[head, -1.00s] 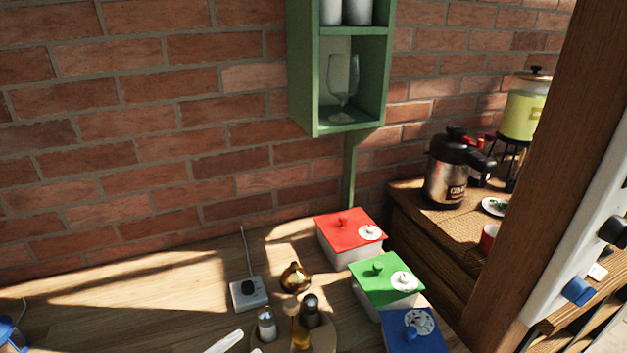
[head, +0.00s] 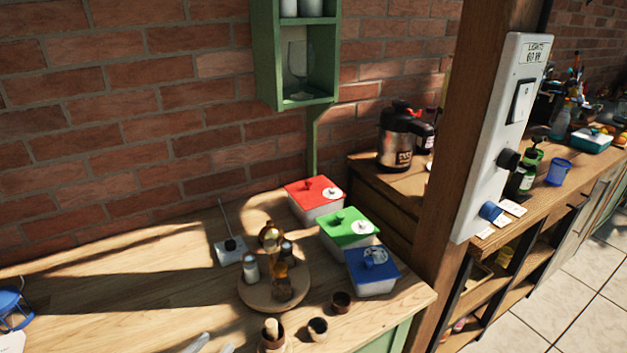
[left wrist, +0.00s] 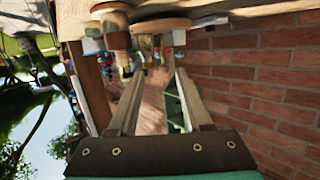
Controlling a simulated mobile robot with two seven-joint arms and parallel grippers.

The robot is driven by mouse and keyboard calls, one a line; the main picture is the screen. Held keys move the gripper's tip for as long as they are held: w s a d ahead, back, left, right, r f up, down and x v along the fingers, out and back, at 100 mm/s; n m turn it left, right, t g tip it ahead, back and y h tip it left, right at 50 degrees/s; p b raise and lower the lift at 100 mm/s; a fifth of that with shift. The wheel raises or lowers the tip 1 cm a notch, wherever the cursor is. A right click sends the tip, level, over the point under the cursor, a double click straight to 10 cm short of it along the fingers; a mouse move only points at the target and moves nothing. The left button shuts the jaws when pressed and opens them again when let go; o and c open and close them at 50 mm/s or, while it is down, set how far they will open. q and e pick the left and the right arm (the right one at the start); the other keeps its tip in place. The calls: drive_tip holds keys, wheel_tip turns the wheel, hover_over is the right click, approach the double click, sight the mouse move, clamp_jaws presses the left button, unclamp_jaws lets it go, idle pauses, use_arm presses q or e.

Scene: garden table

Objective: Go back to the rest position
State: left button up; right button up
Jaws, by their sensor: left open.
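My left gripper (head: 213,344) shows only as two pale fingertips at the bottom edge of the head view, over the wooden table (head: 120,285). In the left wrist view my left gripper (left wrist: 160,72) has its two fingers spread apart, with nothing held between them. That view is tipped over, with the table edge at the top and the brick wall on the right. A round wooden board (head: 256,296) with shakers and a bottle stands beyond the fingertips. My right gripper is in neither view.
Boxes with red (head: 314,190), green (head: 346,228) and blue (head: 372,264) lids stand right of the board. Small brown pots (head: 317,328) are near the front edge. A wooden post (head: 458,150) with a white switch panel (head: 503,140) rises on the right. The table's left part is mostly clear.

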use_arm(q)
drive_tip(key=s+f+n+g+y, duration=0.1)
drive_tip(key=s+g+y, duration=0.1)
drive_tip(key=s+f+n+g+y, duration=0.1)
drive_tip(key=s+f+g+y, duration=0.1)
drive_tip(key=shift+a+f+g, duration=0.2)
drive_tip(key=shift+g, duration=0.1)
drive_tip(key=s+d+g, duration=0.2)
drive_tip(key=s+g, duration=0.4)
drive_tip(key=s, duration=0.5)
wheel_tip(320, 180, down, 24)
drive_tip(key=s+g+b, duration=0.2)
drive_tip(key=s+a+f+g+y+b, duration=0.1)
drive_tip(key=s+a+f+b, duration=0.1)
drive_tip(key=s+f, duration=1.3)
drive_tip(key=shift+s+a+f, duration=0.2)
drive_tip(key=shift+a+f, duration=0.2)
drive_tip(key=shift+f, duration=0.5)
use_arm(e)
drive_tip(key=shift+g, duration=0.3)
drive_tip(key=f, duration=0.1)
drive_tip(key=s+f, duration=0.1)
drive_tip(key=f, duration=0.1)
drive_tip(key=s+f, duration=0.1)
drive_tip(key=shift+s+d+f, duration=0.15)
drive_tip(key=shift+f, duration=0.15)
use_arm(q)
drive_tip(key=shift+c, duration=0.2)
